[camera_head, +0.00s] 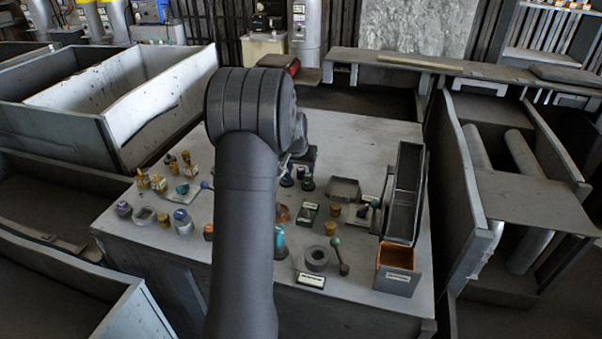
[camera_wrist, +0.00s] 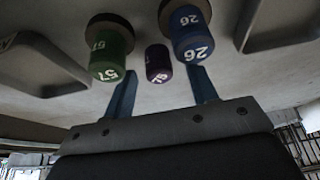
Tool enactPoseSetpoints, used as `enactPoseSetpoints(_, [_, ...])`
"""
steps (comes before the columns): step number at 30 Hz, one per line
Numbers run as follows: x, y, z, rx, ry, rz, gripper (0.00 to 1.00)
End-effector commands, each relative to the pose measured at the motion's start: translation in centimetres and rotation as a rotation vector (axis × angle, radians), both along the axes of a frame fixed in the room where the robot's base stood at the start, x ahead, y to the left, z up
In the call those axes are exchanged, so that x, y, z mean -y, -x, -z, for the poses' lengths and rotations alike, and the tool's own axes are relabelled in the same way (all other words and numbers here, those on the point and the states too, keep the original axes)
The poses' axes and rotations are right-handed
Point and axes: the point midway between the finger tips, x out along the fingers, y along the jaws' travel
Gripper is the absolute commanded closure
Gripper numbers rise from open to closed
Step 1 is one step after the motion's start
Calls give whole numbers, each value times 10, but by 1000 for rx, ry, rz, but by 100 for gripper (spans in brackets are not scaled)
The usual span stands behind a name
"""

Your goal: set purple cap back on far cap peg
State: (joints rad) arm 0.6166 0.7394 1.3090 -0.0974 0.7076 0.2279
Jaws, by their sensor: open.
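A purple cap (camera_wrist: 158,62) with a white number shows in the wrist view, between a green cap (camera_wrist: 109,54) marked 57 and a blue cap (camera_wrist: 189,33) marked 26. The green and blue caps sit on round brown bases; no base shows under the purple cap, and I cannot tell what supports it. My gripper (camera_wrist: 160,82) is open, its two blue fingers apart, with the purple cap in line with the gap between them. No contact is visible. In the head view my arm hides the gripper; a blue cap (camera_head: 287,180) and a green cap (camera_head: 307,183) show beside it.
On the grey table (camera_head: 340,130) are several small parts, a grey ring (camera_head: 317,258), a tall dark holder (camera_head: 404,190) and an orange-brown box (camera_head: 397,270) at right. A grey bin wall (camera_head: 155,115) rises at left. The table's back right is fairly clear.

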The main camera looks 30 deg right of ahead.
Motion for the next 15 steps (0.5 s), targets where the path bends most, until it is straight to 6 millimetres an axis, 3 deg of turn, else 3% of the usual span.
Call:
enactPoseSetpoints(3, [3,-3,10,1,0,1,47])
enactPoseSetpoints(9, [3,-3,9,2,1,1,49])
enactPoseSetpoints(15, [3,-3,9,2,1,1,89])
